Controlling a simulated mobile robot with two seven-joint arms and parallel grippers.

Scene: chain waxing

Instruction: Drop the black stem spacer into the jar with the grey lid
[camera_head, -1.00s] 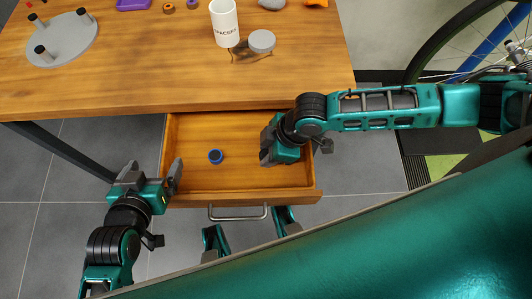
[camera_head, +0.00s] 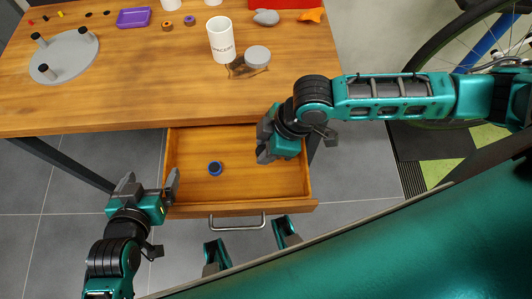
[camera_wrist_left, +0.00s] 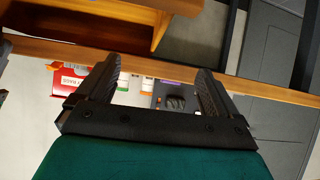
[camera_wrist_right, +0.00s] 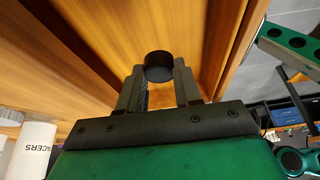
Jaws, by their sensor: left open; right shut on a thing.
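A black cylindrical stem spacer (camera_wrist_right: 158,66) sits at the fingertips of my right gripper (camera_wrist_right: 159,88), which is shut on it. In the head view my right gripper (camera_head: 262,152) is over the right part of the open drawer, and its fingers hide the spacer. A white jar lettered "SPACERS" (camera_head: 221,42) stands on the table, partly visible in the right wrist view (camera_wrist_right: 32,150). A grey round lid (camera_head: 257,56) is beside it on the right; what supports it is unclear. My left gripper (camera_head: 150,183) is open and empty, left of the drawer.
The open wooden drawer (camera_head: 240,211) holds a blue round part with a dark centre (camera_head: 215,168). On the table (camera_head: 130,105) are a grey disc with black pegs (camera_head: 70,59), a purple tray (camera_head: 133,18), a grey stone-like thing (camera_head: 266,17) and an orange piece (camera_head: 310,15). The table's front is clear.

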